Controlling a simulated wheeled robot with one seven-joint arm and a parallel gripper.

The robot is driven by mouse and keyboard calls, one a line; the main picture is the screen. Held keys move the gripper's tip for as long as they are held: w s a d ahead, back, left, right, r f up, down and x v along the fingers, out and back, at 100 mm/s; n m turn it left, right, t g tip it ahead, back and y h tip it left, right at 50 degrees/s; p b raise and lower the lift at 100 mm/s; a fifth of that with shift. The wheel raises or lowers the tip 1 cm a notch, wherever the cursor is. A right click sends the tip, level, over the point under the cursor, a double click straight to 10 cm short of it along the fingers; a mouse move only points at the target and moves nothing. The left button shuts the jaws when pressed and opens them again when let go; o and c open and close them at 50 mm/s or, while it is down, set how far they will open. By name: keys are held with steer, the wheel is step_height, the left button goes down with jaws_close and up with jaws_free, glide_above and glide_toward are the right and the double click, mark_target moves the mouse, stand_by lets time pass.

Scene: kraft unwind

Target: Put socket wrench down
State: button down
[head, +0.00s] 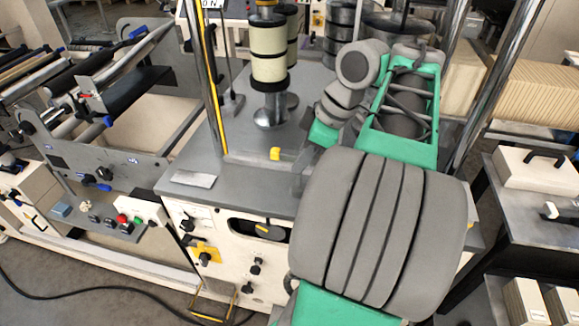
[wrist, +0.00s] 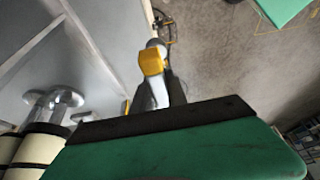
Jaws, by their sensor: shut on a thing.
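The socket wrench (wrist: 152,62) shows in the wrist view as a yellow piece with a pale metal part. My gripper (wrist: 159,88) is shut on it, with one dark finger on each side. The wrench sticks out beyond the fingertips. In the head view a small yellow piece (head: 274,154) shows beside my arm, over the grey machine top (head: 240,178); it looks like the wrench's end. The rest of the wrench and most of my gripper are hidden behind my arm there. I cannot tell whether the wrench touches the top.
A spindle with cream and black rolls (head: 268,55) stands on the machine top behind the yellow piece. A chrome post (head: 205,80) rises at its left. A flat metal plate (head: 194,179) lies near the left front corner. A dark side table (head: 540,210) stands at right.

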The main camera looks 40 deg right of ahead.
steer(key=w+d+f, duration=0.5)
steer(key=w+f, duration=0.5)
steer(key=f, duration=0.2)
steer(key=shift+w+f, duration=0.15)
steer(key=c, duration=1.3)
jaws_free()
